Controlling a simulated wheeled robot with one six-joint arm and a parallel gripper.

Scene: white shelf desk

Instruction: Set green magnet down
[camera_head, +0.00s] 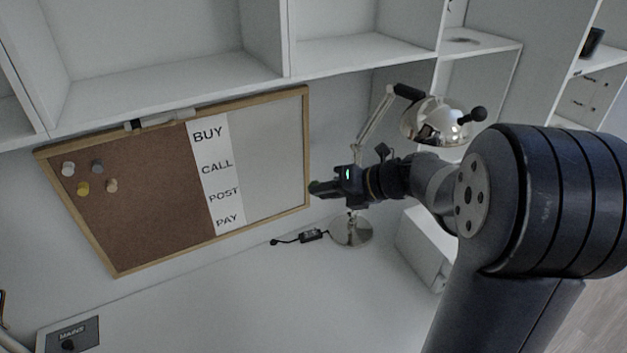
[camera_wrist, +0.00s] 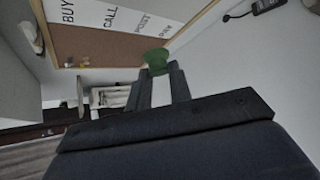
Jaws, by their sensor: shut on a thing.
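The green magnet (camera_wrist: 157,60) is held between the fingertips of my gripper (camera_wrist: 160,72) in the wrist view. In the head view my gripper (camera_head: 318,188) is beside the right frame edge of the board, above the desk, and the magnet (camera_head: 313,186) shows only as a small green spot at its tip. The gripper is shut on the magnet. The board (camera_head: 262,165) has a cork half at left, a strip reading BUY, CALL, POST, PAY, and a pale half at right. Whether the magnet touches anything beyond the fingers cannot be told.
Several pins (camera_head: 83,188) sit on the cork's upper left. A marker (camera_head: 167,118) lies along the board's top edge. A chrome desk lamp (camera_head: 432,122) stands behind my gripper, its base (camera_head: 352,230) on the desk. A black cable piece (camera_head: 312,235) lies nearby. The desk front (camera_head: 260,300) is clear.

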